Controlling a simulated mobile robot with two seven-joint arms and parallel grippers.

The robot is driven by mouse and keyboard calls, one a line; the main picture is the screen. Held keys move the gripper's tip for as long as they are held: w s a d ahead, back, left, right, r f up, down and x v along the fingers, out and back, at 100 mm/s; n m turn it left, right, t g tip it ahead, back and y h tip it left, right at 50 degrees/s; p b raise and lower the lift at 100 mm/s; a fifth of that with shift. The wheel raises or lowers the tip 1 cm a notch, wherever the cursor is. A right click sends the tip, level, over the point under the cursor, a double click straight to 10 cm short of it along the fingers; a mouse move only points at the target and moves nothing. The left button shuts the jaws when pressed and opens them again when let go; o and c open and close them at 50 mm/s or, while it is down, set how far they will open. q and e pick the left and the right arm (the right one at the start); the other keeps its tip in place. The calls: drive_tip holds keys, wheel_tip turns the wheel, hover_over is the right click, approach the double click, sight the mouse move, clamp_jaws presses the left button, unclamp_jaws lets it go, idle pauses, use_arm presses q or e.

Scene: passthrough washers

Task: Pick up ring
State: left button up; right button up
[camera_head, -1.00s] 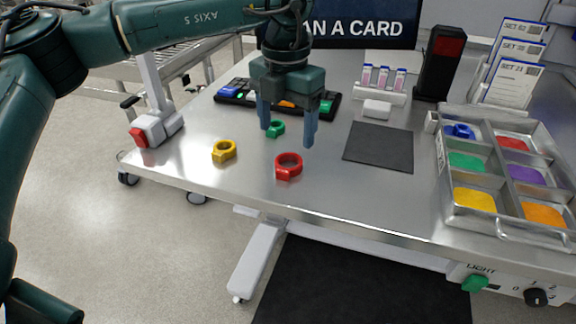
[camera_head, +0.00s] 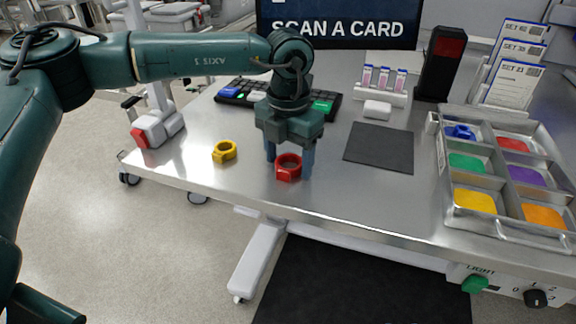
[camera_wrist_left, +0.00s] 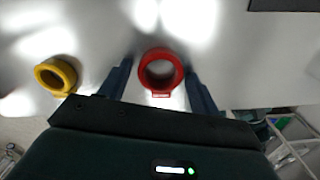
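A red ring (camera_head: 288,167) lies on the metal table, with a small tab on its side. My left gripper (camera_head: 290,168) is down over it, one finger on each side. In the left wrist view the red ring (camera_wrist_left: 160,72) sits between the two open fingers (camera_wrist_left: 158,76), with a gap on both sides. A yellow ring (camera_head: 224,152) lies to the left; it also shows in the left wrist view (camera_wrist_left: 56,76). The green ring is hidden behind my left gripper in the head view. My right gripper is not in view.
A sorting tray (camera_head: 447,190) with coloured compartments stands at the right; a blue ring (camera_head: 459,132) is in its back left one. A dark mat (camera_head: 380,147) lies right of the gripper. A keypad (camera_head: 240,92) and vial rack (camera_head: 383,92) stand behind. The table's front edge is close.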

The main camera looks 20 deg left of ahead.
use_arm(q)
drive_tip(key=c, duration=0.8)
